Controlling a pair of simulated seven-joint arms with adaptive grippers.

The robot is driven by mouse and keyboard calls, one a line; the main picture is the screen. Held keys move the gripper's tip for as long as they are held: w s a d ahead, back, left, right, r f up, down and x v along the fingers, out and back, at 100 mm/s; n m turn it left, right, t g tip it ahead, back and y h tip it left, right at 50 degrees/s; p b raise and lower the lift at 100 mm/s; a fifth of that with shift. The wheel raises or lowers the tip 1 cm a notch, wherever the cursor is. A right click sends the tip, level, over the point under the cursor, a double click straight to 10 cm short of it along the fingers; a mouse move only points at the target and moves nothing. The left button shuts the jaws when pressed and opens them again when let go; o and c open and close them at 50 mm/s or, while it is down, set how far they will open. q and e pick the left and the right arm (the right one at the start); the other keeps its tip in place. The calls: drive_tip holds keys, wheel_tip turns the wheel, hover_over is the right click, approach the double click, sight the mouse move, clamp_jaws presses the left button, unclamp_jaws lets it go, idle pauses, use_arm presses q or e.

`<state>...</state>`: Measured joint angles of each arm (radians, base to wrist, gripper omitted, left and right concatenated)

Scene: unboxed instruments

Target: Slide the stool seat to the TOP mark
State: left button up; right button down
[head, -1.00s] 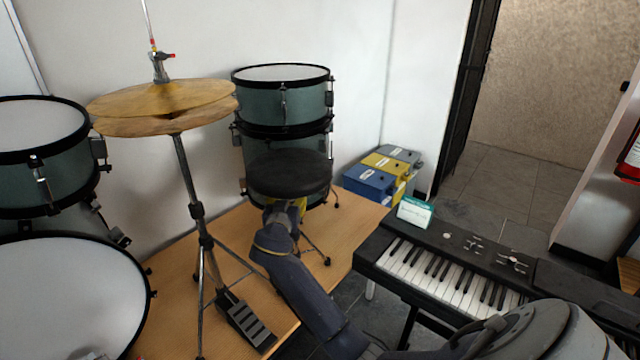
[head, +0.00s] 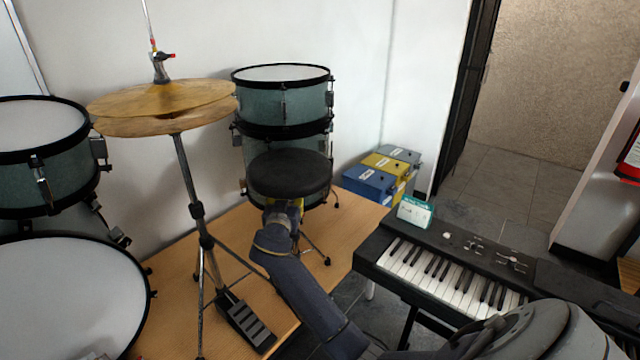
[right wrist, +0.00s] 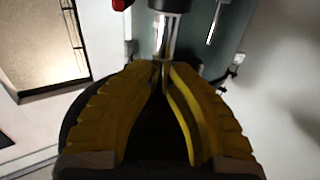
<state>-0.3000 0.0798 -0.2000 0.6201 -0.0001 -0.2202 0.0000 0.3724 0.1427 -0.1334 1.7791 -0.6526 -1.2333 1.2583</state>
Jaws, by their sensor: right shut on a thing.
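The stool has a round black seat (head: 289,172) and stands on thin legs on the wooden platform, in front of the grey-green drums. My right gripper (right wrist: 163,64), with yellow fingers, is shut around a chrome post (right wrist: 166,36) just by the seat. In the right wrist view the dark underside of the seat (right wrist: 150,140) shows behind the fingers. A black collar (right wrist: 170,4) surrounds the post, with a red knob (right wrist: 120,4) beside it. In the head view my arm hides most of the post. I cannot make out a TOP mark. My left gripper is out of view.
A cymbal stand (head: 205,240) with a pedal stands left of the stool. Drums (head: 283,100) stand close behind the seat. A keyboard (head: 450,275) is at right, and blue, yellow and grey boxes (head: 370,182) stand behind it. The space directly above the seat looks free.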

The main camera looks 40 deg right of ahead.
sight(280, 192)
drive_tip(key=shift+d+r, duration=0.1)
drive_tip(key=shift+r, duration=0.05)
drive_tip(key=shift+r, duration=4.05)
drive_tip(key=c, duration=1.3)
unclamp_jaws()
drive_tip(key=shift+o, duration=0.5)
drive_tip(key=shift+f, duration=0.15)
drive_tip(key=shift+v, duration=5)
